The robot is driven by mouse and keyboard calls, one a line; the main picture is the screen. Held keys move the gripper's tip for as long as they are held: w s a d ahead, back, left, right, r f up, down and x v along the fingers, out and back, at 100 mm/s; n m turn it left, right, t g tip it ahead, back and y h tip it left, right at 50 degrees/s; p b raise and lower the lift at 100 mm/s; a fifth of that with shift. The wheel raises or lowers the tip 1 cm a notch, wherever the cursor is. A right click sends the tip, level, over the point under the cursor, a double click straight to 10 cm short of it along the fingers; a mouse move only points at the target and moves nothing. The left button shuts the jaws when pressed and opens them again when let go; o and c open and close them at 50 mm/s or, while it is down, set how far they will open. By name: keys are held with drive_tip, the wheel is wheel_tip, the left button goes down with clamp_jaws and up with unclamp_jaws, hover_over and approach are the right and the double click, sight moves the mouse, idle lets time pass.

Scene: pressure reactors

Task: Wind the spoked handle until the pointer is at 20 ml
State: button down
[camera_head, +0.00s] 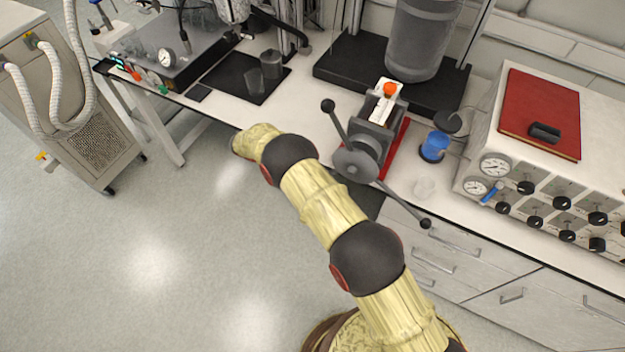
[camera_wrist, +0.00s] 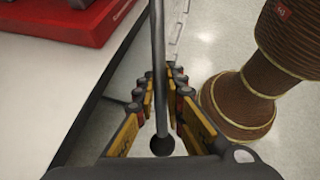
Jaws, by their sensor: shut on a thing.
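The spoked handle (camera_head: 355,163) is a grey hub on the front of a dark grey device (camera_head: 372,135). One spoke with a black ball points up-left, and another points down-right to its ball (camera_head: 425,223). A white scale plate (camera_head: 381,108) with an orange-red knob (camera_head: 390,89) is on top of the device. The pointer and its reading are too small to make out. In the wrist view, my gripper (camera_wrist: 160,85) is shut on a grey spoke (camera_wrist: 158,50), with its black ball (camera_wrist: 162,146) nearer the palm. My arm hides the gripper in the head view.
The device stands on a red base (camera_head: 397,145), also in the wrist view (camera_wrist: 75,25), near the bench's front edge.

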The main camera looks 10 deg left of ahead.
drive_tip(key=shift+f, duration=0.1)
drive_tip(key=c, duration=1.8)
unclamp_jaws()
drive_tip(key=shift+c, duration=0.2)
drive_tip(key=shift+a, duration=0.1)
drive_tip(key=v, duration=1.2)
drive_tip(key=shift+w, duration=0.1)
